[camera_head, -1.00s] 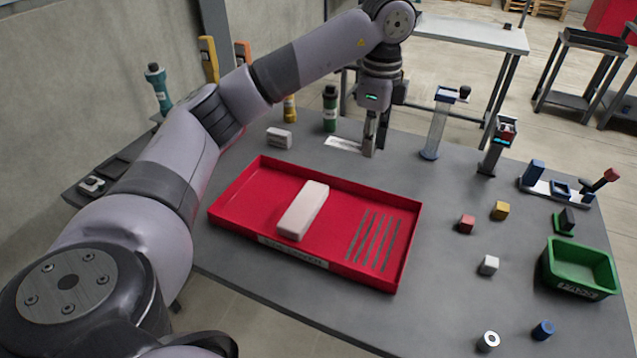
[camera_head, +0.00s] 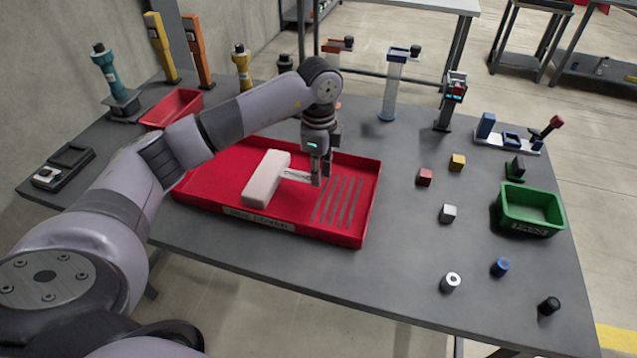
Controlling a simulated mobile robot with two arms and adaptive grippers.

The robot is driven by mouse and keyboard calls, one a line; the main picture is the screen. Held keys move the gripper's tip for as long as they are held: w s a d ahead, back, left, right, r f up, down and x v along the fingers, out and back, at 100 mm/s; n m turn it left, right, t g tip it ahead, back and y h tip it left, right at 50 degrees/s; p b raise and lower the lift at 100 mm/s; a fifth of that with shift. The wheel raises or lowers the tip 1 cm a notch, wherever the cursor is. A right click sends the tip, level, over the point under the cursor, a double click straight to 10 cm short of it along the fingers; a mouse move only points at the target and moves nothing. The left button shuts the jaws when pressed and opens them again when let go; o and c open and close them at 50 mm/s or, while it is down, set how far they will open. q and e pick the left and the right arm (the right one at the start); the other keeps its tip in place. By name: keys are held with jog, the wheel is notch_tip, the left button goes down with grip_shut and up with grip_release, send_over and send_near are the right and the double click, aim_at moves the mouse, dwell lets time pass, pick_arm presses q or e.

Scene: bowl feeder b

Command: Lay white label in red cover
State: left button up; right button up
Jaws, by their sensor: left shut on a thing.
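The white label (camera_head: 294,174) is a thin strip with dark print. My left gripper (camera_head: 316,183) points down and is shut on the label's right end. The label reaches left from the fingers toward a white block. The red cover (camera_head: 212,206) is a shallow red tray on the grey table, with a printed strip on its front wall. The label and fingers are over the inside of the red cover, between the white block and the dark slots. I cannot tell whether the label touches the floor of the cover. My right gripper is not in view.
The white block (camera_head: 266,178) lies in the cover, beside dark slots (camera_head: 338,204). A red bin (camera_head: 172,108) stands behind on the left. Small cubes, including a red one (camera_head: 424,177), and a green bin (camera_head: 529,209) are on the right.

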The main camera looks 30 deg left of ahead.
aim_at(319, 194)
pick_arm(q)
notch_tip(319, 194, down, 4)
jog(key=shift+f, duration=0.2)
jog(key=shift+o, duration=1.4)
jog(key=shift+f, duration=0.15)
jog(key=o, duration=0.5)
jog(key=shift+c, duration=0.2)
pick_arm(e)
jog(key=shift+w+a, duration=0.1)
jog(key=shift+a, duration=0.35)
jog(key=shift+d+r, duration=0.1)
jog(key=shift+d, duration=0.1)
pick_arm(q)
jog(key=shift+r, duration=0.3)
notch_tip(319, 194, up, 12)
jog(key=shift+f+b, duration=0.1)
jog(key=shift+b, duration=0.3)
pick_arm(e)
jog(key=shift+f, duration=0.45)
